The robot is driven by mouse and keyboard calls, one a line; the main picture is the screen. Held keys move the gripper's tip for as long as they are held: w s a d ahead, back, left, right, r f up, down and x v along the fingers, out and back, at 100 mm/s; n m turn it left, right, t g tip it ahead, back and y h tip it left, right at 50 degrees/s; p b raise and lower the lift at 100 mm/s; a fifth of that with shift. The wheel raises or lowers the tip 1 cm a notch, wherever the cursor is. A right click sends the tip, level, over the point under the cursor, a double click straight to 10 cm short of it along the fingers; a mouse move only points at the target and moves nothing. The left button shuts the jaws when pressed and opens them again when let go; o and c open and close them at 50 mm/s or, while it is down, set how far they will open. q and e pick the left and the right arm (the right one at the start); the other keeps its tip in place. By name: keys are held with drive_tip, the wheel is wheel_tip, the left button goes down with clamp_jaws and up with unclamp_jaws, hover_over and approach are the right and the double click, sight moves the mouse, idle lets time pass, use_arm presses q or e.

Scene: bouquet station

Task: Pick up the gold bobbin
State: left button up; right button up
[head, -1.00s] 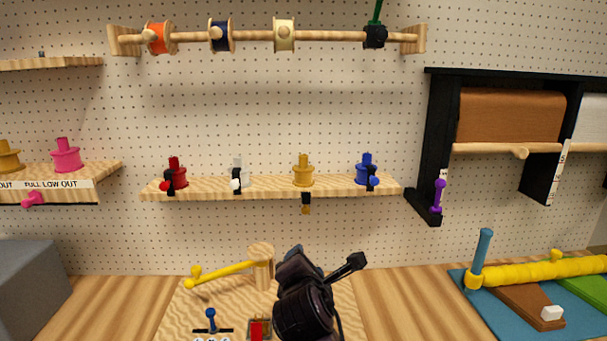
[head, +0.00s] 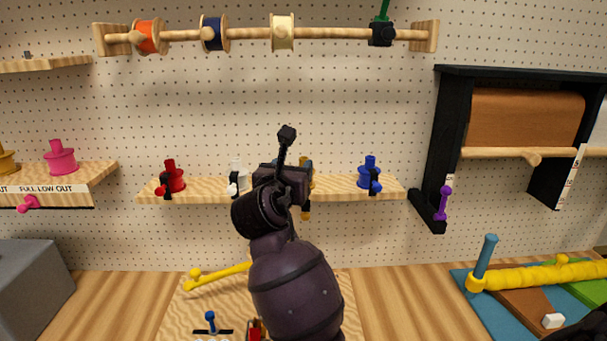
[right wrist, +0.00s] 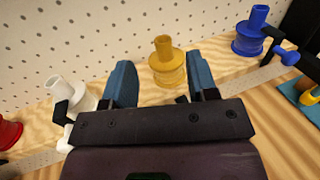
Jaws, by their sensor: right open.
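The gold bobbin (right wrist: 167,62) stands upright on the wooden shelf (right wrist: 235,100). In the head view only a narrow part of the gold bobbin (head: 309,166) shows; my right gripper and wrist hide the rest. My right gripper (head: 287,180) is raised in front of that shelf. In the right wrist view its two blue fingers (right wrist: 160,66) are spread apart, with the gold bobbin between and just beyond their tips. Nothing is gripped, and I cannot tell of any contact. My left gripper is out of view.
The white bobbin (right wrist: 68,92) stands left of the fingers and the blue bobbin (right wrist: 252,32) farther right. The red bobbin (head: 170,176) is at the shelf's left end. Pegboard rises behind. A spool rail (head: 350,34) hangs above. A yellow lever (head: 220,274) is below.

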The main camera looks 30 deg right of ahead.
sight(302, 161)
drive_tip(key=shift+f+p+x, duration=0.2)
drive_tip(key=shift+p+x, duration=0.1)
drive_tip(key=shift+x, duration=1.45)
drive_tip(key=shift+f+p+x, duration=0.15)
drive_tip(key=shift+p+x, duration=0.1)
drive_tip(key=shift+x, duration=1.5)
drive_tip(key=shift+s, duration=0.1)
